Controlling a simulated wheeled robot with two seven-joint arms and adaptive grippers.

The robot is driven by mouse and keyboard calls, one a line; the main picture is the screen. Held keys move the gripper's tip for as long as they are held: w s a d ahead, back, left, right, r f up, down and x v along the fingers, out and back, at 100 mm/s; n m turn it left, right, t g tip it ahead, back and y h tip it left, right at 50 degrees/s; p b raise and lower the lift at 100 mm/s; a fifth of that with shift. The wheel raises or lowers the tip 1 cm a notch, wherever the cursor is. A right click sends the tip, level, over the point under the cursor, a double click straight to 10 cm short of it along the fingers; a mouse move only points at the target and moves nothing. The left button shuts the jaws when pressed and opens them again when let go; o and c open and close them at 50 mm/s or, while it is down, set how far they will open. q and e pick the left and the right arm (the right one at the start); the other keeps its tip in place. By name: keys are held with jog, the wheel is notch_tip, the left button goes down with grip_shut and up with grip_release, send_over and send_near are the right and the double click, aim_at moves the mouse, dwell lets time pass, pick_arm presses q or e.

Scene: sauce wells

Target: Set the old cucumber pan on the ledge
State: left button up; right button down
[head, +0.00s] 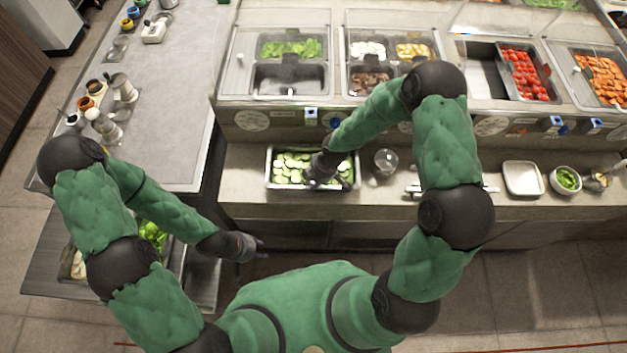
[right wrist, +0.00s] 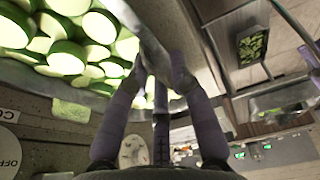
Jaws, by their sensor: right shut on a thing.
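The cucumber pan (head: 268,181), a metal pan full of sliced cucumber, is at the ledge (head: 450,166) in front of the wells, left of centre in the head view. In the right wrist view the pan's rim (right wrist: 140,25) runs between my fingers. Whether the pan's underside touches the ledge cannot be told. My left gripper (head: 254,247) is empty, low and apart from the ledge; its finger opening is too small to judge.
Behind the ledge are wells with lettuce (head: 290,48), tomatoes (head: 524,74) and carrots (head: 600,80). An empty-looking well (head: 290,80) lies behind the pan. A clear glass container (head: 386,162) stands just right of the pan. A white tray (head: 523,179) and a green-filled bowl (head: 566,179) stand farther right.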

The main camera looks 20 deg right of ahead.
jog(key=shift+w+f+b, duration=0.1)
jog(key=shift+f+b, duration=0.35)
jog(key=shift+f, duration=0.1)
dwell(0.8)
jog(key=c, duration=1.1)
grip_release()
jog(key=shift+o, duration=0.4)
jog(key=shift+s+f, duration=0.1)
jog(key=shift+s, duration=0.1)
jog(key=v, duration=1.2)
jog(key=shift+w, duration=0.1)
